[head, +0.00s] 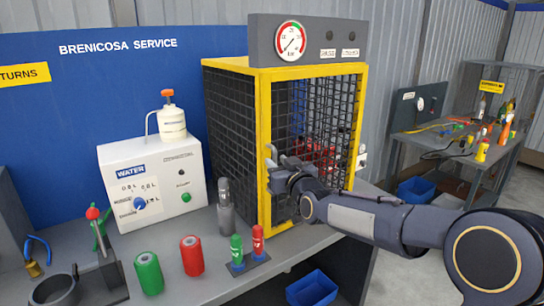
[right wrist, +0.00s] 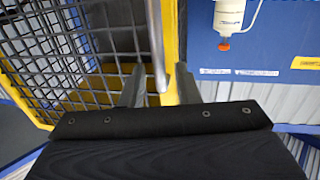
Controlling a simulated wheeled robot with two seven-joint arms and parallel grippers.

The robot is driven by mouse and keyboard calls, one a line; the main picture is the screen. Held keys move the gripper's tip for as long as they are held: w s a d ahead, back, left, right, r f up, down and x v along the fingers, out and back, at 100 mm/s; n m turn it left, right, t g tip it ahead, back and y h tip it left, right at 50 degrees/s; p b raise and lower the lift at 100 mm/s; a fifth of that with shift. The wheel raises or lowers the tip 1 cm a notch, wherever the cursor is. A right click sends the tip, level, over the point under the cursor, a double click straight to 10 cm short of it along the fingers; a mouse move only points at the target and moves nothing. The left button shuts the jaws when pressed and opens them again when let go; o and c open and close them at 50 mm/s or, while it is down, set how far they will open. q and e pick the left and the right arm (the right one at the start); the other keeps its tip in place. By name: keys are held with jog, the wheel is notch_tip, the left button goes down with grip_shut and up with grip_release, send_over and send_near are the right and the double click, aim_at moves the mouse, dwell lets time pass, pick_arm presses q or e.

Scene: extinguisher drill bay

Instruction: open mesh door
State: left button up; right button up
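The mesh door (head: 325,125) is a dark wire grid in a yellow frame on the front of the cage, and it looks shut. In the right wrist view the mesh (right wrist: 75,45) fills the upper left. A grey vertical handle bar (right wrist: 156,40) stands in front of the door's yellow edge. My right gripper (head: 280,162) is at the door's left side. In the right wrist view its two fingers (right wrist: 160,80) are apart, one on each side of the bar, with visible gaps. The gripper hides part of the handle in the head view. My left gripper is not in view.
A white water box (head: 155,180) stands left of the cage. Red and green cylinders (head: 191,255) and a grey bottle (head: 225,205) stand on the bench before it. A blue bin (head: 312,290) is below the bench edge. Another bench (head: 465,150) is at right.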

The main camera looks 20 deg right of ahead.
jog(key=shift+w+a, duration=0.15)
jog(key=shift+w, duration=1.2)
grip_shut()
